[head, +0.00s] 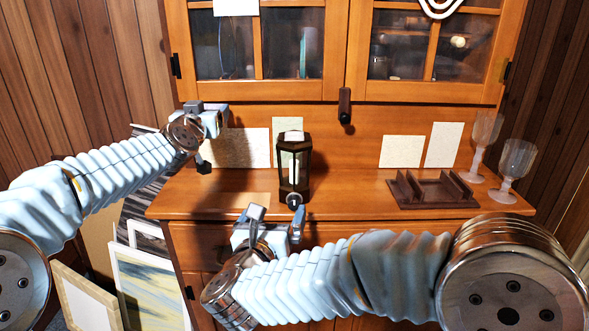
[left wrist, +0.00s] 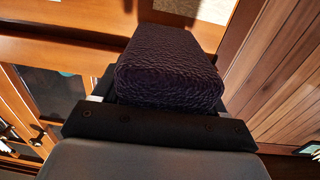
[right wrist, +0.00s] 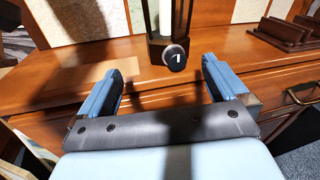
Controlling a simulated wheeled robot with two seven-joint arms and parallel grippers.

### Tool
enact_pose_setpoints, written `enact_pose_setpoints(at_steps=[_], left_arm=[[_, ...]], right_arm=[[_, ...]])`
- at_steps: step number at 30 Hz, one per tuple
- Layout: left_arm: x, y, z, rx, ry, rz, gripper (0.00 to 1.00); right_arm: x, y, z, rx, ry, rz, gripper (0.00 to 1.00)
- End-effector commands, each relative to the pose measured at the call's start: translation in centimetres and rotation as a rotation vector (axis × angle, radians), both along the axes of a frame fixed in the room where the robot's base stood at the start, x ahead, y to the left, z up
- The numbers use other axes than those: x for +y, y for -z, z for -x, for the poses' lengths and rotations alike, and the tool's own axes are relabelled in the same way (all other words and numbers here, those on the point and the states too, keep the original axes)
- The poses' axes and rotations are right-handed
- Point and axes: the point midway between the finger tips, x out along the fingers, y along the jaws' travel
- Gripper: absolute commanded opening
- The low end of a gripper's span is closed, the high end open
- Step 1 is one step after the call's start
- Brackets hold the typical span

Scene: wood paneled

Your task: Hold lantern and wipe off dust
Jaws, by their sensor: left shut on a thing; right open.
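The lantern (head: 284,168) is dark-framed and six-sided, with a pale candle-like core, and stands upright on the cabinet counter. Its lower part, with a round dark knob (right wrist: 175,57) in front, shows in the right wrist view. My right gripper (head: 276,217) is open and empty in front of the lantern and the counter edge; the lantern's base lies ahead, between its blue fingers (right wrist: 160,80). My left gripper (head: 214,122) is over the counter's left end, apart from the lantern, shut on a dark, wrinkled block (left wrist: 170,70). I cannot make out dust on the lantern.
A brown divided tray (head: 432,204) and two clear goblets (head: 514,165) stand on the right of the counter (head: 350,190). Blank cards (head: 402,151) lean at the back. Glass-doored cupboards (head: 390,45) hang above. Framed pictures (head: 147,285) lean at lower left.

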Motion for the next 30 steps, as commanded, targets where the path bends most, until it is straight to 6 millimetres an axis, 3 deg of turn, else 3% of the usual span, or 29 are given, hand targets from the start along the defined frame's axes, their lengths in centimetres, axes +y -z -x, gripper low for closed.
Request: enact_pose_setpoints(at_steps=[3,6,11,24,30], left_arm=[[0.0,0.0,0.0,0.000,0.000,0.000,0.42],[0.0,0.0,0.0,0.000,0.000,0.000,0.42],[0.0,0.0,0.0,0.000,0.000,0.000,0.42],[0.0,0.0,0.0,0.000,0.000,0.000,0.42],[0.0,0.0,0.0,0.000,0.000,0.000,0.42]], right_arm=[[-0.4,-2.3,0.0,-0.055,0.039,-0.080,1.00],[-0.6,-3.1,-0.2,-0.073,0.056,-0.110,1.00],[-1.1,-3.2,-1.6,-0.078,0.060,-0.115,1.00],[-2.9,-3.1,-8.6,-0.075,0.058,-0.111,1.00],[-3.4,-3.1,-10.8,-0.075,0.056,-0.111,1.00]])
